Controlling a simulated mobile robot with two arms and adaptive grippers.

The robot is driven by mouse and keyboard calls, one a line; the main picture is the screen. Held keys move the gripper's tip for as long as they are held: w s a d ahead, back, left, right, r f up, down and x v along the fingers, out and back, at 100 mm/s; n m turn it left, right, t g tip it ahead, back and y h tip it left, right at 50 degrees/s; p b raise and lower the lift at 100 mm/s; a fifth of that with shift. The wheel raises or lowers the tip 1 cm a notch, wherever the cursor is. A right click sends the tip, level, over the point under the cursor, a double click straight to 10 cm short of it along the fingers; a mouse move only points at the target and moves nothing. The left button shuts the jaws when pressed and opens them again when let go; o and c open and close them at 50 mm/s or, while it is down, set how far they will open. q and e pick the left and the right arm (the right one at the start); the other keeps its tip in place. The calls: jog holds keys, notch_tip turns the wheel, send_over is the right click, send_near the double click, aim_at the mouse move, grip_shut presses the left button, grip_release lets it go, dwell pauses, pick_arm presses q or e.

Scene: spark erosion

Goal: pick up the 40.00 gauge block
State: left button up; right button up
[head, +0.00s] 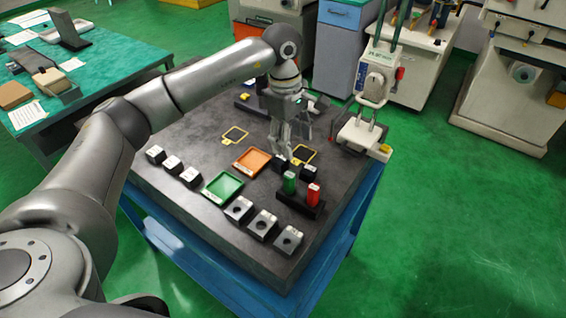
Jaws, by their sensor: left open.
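My left gripper (281,152) comes in from the left and points down over the far right part of the dark table plate (195,135). It is open, with its fingertips just above or beside a small dark block with a light top (281,164). I cannot tell whether they touch. A similar dark block (308,170) stands just to the right. Three more dark blocks with pale labelled tops stand in a row at the left: one (155,154), a second (173,164) and a third (190,175). The labels are too small to read, so I cannot tell which is the 40.00 gauge block. My right gripper is out of view.
A green tray (222,187) and an orange tray (252,161) lie mid-plate. Green (290,183) and red (313,194) cylinders stand in a black holder. Grey holed blocks (262,224) line the front. Yellow-framed pads (234,135) lie flat. A white machine (360,136) stands behind right.

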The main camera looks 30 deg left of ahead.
pick_arm(q)
jog(key=a+y, duration=0.1)
jog(key=a, duration=0.2)
jog(key=p, duration=0.1)
send_over(280, 159)
jog(key=f, duration=0.2)
jog(key=s+f, duration=0.1)
jog(key=f, duration=0.1)
jog(key=shift+d+f, duration=0.1)
jog(key=shift+f, duration=0.05)
jog(key=shift+w+f+p, duration=0.15)
jog(key=shift+f+p, duration=0.35)
jog(key=shift+p, duration=0.05)
jog(key=f, duration=0.1)
jog(key=f+p, duration=0.1)
jog(key=f, duration=0.1)
jog(key=f+p, duration=0.1)
jog(key=shift+w+f, duration=0.2)
jog(key=shift+w, duration=0.15)
jog(key=shift+f, duration=0.2)
jog(key=shift+r, duration=0.1)
grip_shut()
